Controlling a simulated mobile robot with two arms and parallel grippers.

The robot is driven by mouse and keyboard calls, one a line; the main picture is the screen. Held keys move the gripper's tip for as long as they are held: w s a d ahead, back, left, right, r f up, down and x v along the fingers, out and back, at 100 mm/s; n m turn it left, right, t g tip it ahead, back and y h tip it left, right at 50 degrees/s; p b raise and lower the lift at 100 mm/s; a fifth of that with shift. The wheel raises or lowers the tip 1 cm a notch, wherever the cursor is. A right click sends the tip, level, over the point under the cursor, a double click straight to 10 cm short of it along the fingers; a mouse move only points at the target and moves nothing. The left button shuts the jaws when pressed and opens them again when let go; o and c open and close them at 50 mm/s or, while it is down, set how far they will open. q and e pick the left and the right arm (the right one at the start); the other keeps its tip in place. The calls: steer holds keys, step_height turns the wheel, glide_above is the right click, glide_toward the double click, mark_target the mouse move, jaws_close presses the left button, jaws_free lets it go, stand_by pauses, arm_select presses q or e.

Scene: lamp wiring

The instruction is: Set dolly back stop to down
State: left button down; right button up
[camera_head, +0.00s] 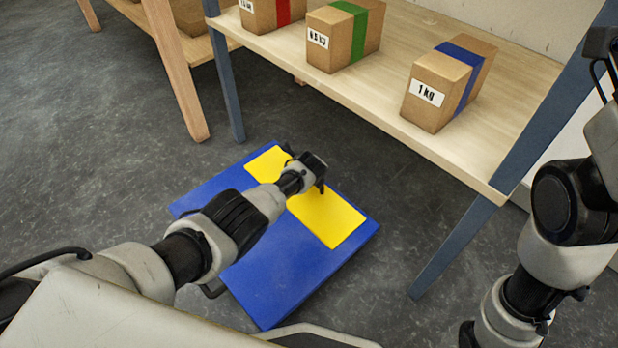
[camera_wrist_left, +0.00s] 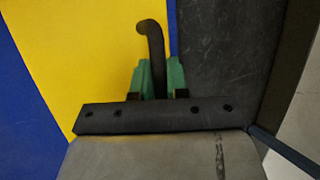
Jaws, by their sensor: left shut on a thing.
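The dolly is a flat blue platform (camera_head: 290,262) on the floor with a yellow panel (camera_head: 329,218) along its far part. My left gripper (camera_head: 318,178) is over the far edge of the yellow panel. In the left wrist view its green fingertips (camera_wrist_left: 159,76) are shut on a dark bar (camera_wrist_left: 151,40) with a hooked end, which looks like the back stop. The bar shows against the yellow panel near the dolly's edge. Its base is hidden by the gripper, so I cannot tell how far it is tilted. My right arm is at the right; its gripper is out of view.
A wooden shelf (camera_head: 470,150) with blue-grey legs stands just beyond the dolly. It carries boxes with red, green and blue bands, including a 1 kg box (camera_head: 440,92). A wooden leg (camera_head: 180,75) stands at the upper left. Grey floor (camera_head: 90,160) is clear to the left.

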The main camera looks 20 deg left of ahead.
arm_select(q)
steer(key=shift+f, duration=0.15)
steer(key=c, duration=1.4)
jaws_free()
steer(key=shift+s, duration=0.1)
